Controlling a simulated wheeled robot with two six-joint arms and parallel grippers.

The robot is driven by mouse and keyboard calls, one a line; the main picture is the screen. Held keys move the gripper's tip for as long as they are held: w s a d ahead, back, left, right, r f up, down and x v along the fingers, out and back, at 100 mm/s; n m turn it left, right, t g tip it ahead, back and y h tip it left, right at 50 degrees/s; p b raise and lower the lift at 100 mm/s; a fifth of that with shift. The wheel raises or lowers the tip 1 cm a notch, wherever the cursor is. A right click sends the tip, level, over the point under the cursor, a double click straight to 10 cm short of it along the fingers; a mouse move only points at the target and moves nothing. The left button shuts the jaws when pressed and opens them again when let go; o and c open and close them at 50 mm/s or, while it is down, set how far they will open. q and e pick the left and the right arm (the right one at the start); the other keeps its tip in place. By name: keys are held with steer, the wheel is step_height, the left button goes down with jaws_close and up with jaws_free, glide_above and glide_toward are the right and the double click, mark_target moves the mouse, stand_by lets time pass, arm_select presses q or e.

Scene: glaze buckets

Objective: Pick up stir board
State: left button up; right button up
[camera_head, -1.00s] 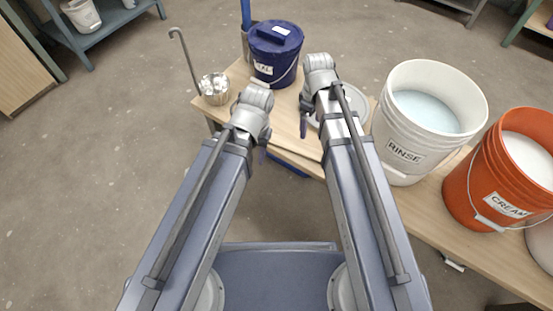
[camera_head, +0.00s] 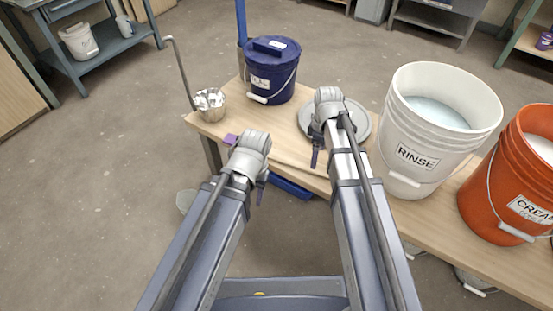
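A thin pale wooden strip (camera_head: 302,167) lies along the front edge of the table; I cannot tell surely whether it is the stir board. My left gripper (camera_head: 247,166) is at the table's front left edge, left of the strip. Purple finger parts show on both sides of its wrist, spread apart, with nothing seen between them. My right gripper (camera_head: 317,150) is over the table, near the strip's right part and in front of a round grey disc (camera_head: 359,120). Only one of its fingers shows clearly; the wrist hides the rest.
A dark blue lidded bucket (camera_head: 270,75) and a metal pot (camera_head: 211,108) of pale pieces stand at the table's back left. A white RINSE bucket (camera_head: 420,150) and an orange CREAM bucket (camera_head: 500,190) fill the right. A blue object (camera_head: 290,187) shows below the front edge.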

mark_target(318, 168)
steer(key=shift+s+d+f+b, duration=0.1)
steer(key=shift+s+f+b, duration=0.05)
steer(key=shift+f+b, duration=0.75)
steer(key=shift+s+d+f+b, duration=0.1)
steer(key=shift+f+b, duration=0.75)
steer(key=shift+f, duration=0.15)
steer(key=shift+s+d+f+b, duration=0.1)
steer(key=shift+s+f+b, duration=0.05)
steer(key=shift+f+b, duration=0.75)
jaws_close()
